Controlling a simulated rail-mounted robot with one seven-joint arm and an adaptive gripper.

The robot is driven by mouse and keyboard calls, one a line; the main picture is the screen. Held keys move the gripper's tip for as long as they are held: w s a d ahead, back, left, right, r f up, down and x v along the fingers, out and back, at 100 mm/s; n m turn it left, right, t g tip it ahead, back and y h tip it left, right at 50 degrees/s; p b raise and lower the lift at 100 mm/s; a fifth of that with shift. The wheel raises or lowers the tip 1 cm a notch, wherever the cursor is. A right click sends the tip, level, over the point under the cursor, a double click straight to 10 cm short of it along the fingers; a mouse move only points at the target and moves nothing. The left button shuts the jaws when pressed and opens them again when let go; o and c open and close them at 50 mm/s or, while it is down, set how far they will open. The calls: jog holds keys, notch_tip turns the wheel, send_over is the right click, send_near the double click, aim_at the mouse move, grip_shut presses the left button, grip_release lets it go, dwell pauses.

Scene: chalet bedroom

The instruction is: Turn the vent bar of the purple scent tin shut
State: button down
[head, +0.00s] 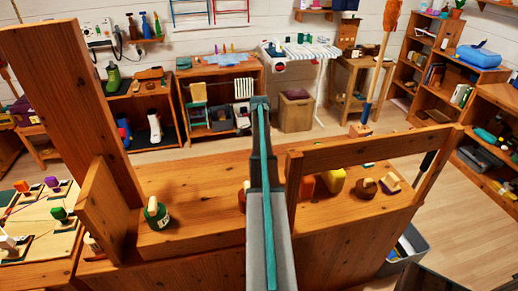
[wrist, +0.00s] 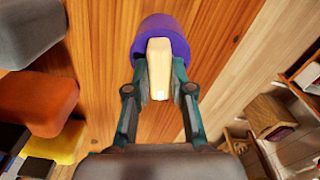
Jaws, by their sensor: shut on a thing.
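The purple scent tin (wrist: 163,24) stands on a wooden surface at the top middle of the wrist view. Its pale vent bar (wrist: 158,66) lies across its top and runs up and down in the picture. My gripper (wrist: 159,76) is shut on the vent bar, one finger on each long side. The lower part of the tin is hidden under the bar and fingers. In the head view my arm stands upright in the middle and hides the tin and my fingertips.
A green tin (head: 157,217) with a wooden bar stands at the left of the bench (head: 205,198). A yellow block (head: 333,181) and a brown piece (head: 365,189) are to the right, by a wooden frame (head: 375,150). Orange (wrist: 38,102) and grey (wrist: 30,32) blocks lie left of my gripper.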

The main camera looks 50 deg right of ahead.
jog(key=n+b, duration=0.1)
jog(key=n, duration=0.2)
jog(key=shift+n, duration=0.4)
jog(key=n, duration=0.3)
jog(key=shift+n+b, duration=0.3)
jog(key=shift+b, duration=0.1)
jog(key=n, duration=0.3)
jog(key=shift+n+b, duration=0.3)
jog(key=shift+b, duration=0.05)
jog(key=shift+n, duration=1.8)
jog(key=c, duration=1)
grip_release()
